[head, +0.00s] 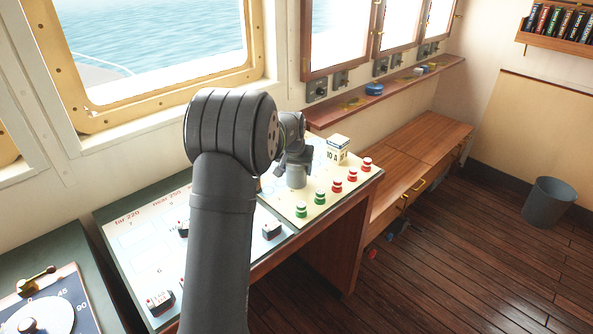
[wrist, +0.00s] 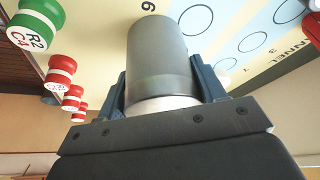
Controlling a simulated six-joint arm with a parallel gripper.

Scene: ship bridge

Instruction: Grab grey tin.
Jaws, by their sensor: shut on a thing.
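The grey tin (wrist: 158,62) is a plain cylinder with a paler band at its end, large in the middle of the wrist view. My gripper (wrist: 165,92) has one finger on each side of it and is shut on it. In the head view the tin (head: 297,177) shows under my gripper (head: 294,160), over the cream chart board beside the green pieces. I cannot tell for sure whether the tin touches the board.
Several green pieces (head: 319,198) and red pieces (head: 351,174) stand in a row right of the tin. A cream block calendar (head: 338,149) stands behind them. Dark small blocks (head: 272,230) lie on the white chart. A wooden cabinet (head: 420,150) stands to the right.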

